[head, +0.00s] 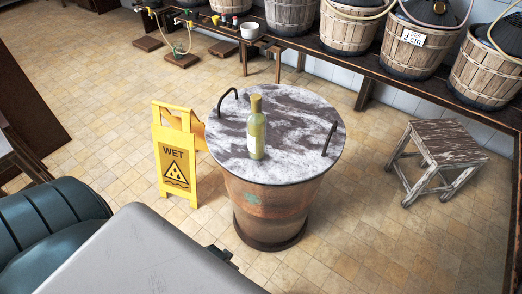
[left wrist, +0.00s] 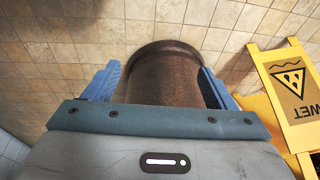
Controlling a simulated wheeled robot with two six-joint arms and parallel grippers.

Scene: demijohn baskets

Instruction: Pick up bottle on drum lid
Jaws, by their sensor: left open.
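A yellow-green bottle (head: 256,130) with a pale label stands upright on the marbled grey-white drum lid (head: 290,110), left of its middle. The lid has two dark curved handles, one at the back left and one at the right. The copper-brown drum (head: 268,205) is below it. In the left wrist view my left gripper (left wrist: 158,72) is open, with its blue fingers spread apart. The side of the drum (left wrist: 165,85) shows beyond and between them, and nothing is held. The bottle is not visible in that view. My right gripper is in neither view.
A yellow wet-floor sign (head: 173,155) stands close to the drum's left. A worn wooden stool (head: 440,145) stands on the right. A bench (head: 400,85) with several basketed demijohns runs along the back wall. Tiled floor is clear between drum and stool.

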